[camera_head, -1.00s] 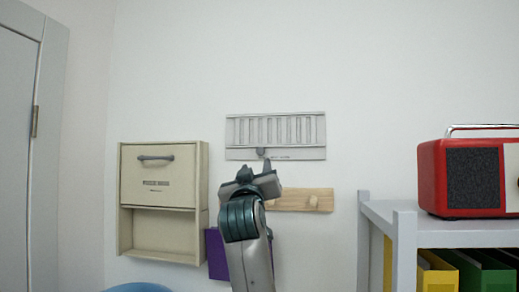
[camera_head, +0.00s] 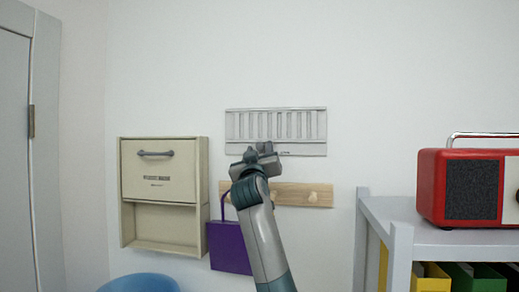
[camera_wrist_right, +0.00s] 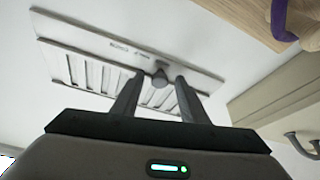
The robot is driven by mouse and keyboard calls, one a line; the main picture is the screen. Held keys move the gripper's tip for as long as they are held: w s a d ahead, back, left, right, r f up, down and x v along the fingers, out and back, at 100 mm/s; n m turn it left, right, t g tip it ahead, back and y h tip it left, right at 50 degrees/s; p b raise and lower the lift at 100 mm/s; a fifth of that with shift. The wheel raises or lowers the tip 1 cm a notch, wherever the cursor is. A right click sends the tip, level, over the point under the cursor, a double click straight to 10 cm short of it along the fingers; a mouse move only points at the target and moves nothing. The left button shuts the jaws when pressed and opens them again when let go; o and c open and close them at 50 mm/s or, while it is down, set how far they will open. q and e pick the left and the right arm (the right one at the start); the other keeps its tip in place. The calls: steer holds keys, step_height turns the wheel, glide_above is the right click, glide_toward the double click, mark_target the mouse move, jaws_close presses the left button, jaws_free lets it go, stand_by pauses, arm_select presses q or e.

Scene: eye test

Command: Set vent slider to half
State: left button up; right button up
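The vent (camera_head: 276,150) is a pale grey slatted plate on the wall, in the middle of the head view. It also shows in the right wrist view (camera_wrist_right: 95,42). Its slider knob (camera_wrist_right: 160,77), small and grey, shows in the wrist view near the plate's lettered edge; in the head view my gripper hides it. My right gripper (camera_head: 262,150) is at the vent's lower edge. In the wrist view its two fingers (camera_wrist_right: 159,82) are apart, one on each side of the knob, with gaps visible. I cannot tell its exact depth. My left gripper is not in view.
A wooden peg rail (camera_head: 290,193) with a hanging purple bag (camera_head: 229,247) is just below the vent. A beige wall cabinet (camera_head: 160,175) is at left. A red radio (camera_head: 470,187) stands on a grey shelf (camera_head: 400,215) at right. A blue round thing (camera_head: 140,284) is low left.

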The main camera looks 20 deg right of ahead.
steer(key=shift+c, duration=0.4)
jaws_close()
steer(key=s+d, duration=0.1)
steer(key=s+d+b, duration=0.1)
steer(key=d, duration=0.1)
steer(key=shift+s+d, duration=0.15)
steer(key=shift+d, duration=0.1)
steer(key=shift+o, duration=0.4)
jaws_free()
steer(key=shift+a, duration=0.2)
steer(key=shift+b, duration=0.3)
